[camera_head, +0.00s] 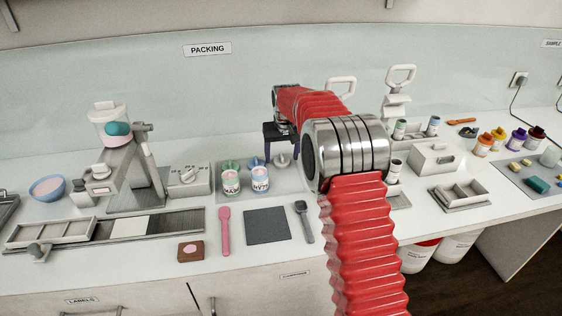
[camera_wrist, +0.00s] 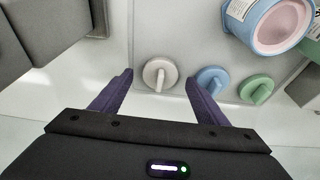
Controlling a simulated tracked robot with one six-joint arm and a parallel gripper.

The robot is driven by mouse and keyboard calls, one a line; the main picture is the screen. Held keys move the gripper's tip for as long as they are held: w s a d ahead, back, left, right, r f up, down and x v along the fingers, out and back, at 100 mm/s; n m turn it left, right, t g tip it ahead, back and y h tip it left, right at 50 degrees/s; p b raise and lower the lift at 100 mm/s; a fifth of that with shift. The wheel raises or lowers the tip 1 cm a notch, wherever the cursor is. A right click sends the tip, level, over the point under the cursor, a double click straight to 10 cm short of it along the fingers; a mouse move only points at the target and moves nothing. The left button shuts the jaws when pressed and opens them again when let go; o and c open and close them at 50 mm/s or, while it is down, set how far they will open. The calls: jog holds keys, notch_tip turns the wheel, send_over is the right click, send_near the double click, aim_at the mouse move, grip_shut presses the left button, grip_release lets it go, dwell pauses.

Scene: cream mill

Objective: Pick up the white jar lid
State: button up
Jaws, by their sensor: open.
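The white jar lid (camera_wrist: 160,68) is a round off-white disc with a raised grip bar, lying on a pale tray. In the wrist view it appears between the tips of my gripper (camera_wrist: 159,78), whose two purple fingers are open, with a gap on each side. I cannot tell how far above the lid the fingers are. In the head view the lid (camera_head: 281,162) sits at the tray's right part, just below my dark gripper (camera_head: 282,149), partly hidden by it. A blue lid (camera_wrist: 211,79) and a green lid (camera_wrist: 257,88) lie beside it.
The blue lid is close to my finger on the right in the wrist view. A grey box (camera_head: 188,177) stands left of the tray.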

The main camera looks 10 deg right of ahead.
aim_at(282, 156)
jog(key=shift+w+f, duration=0.1)
jog(key=shift+f, duration=0.3)
jog(key=shift+c, duration=0.3)
jog(key=c, duration=1)
jog(key=shift+c, duration=0.2)
jog(key=shift+r, duration=0.1)
notch_tip(282, 156, up, 10)
